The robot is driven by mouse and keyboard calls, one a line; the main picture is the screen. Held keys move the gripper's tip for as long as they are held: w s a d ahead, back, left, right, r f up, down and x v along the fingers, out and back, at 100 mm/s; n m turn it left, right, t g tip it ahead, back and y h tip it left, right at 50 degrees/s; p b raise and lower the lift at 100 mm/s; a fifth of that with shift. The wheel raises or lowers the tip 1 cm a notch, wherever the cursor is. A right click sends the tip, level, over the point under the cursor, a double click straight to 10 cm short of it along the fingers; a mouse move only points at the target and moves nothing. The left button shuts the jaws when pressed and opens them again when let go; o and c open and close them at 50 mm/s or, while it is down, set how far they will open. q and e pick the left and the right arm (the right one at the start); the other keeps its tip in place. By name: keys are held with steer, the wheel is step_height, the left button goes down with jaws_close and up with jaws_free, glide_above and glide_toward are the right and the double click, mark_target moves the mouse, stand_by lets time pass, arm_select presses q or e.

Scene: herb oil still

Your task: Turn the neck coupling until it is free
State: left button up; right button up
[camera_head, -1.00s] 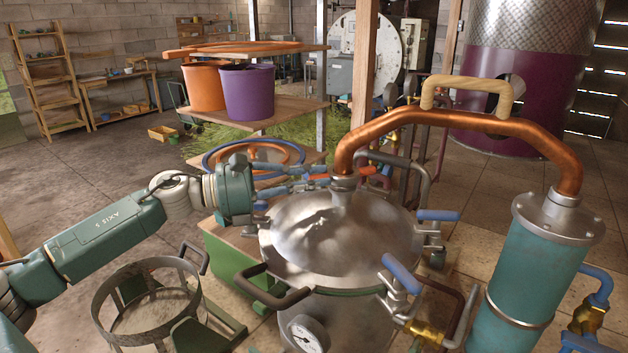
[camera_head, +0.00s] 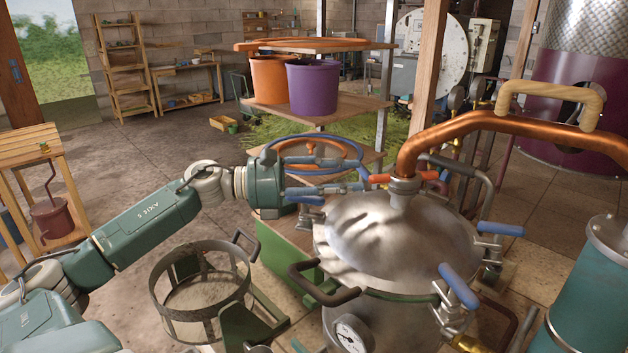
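The neck coupling (camera_head: 403,188) is a metal collar where the copper pipe (camera_head: 440,137) meets the domed lid of the steel still (camera_head: 395,235). Red-orange handles stick out on both sides of it, a left one (camera_head: 381,178) and a right one (camera_head: 429,175). My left gripper (camera_head: 366,179) comes in from the left at the coupling's height. Its two fingers look apart, with their tips close to the outer end of the left handle. I cannot tell whether they touch it. My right gripper is not in view.
Blue-handled clamps (camera_head: 459,285) and a black side handle (camera_head: 322,287) ring the lid. A pressure gauge (camera_head: 352,334) is on the still's front. A mesh basket (camera_head: 203,290) stands at front left. Shelves with orange and purple buckets (camera_head: 313,87) are behind. A teal condenser (camera_head: 590,290) stands right.

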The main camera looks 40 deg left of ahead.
arm_select(q)
steer(key=v, duration=0.6)
steer(key=shift+s+a, duration=0.2)
steer(key=shift+a, duration=0.05)
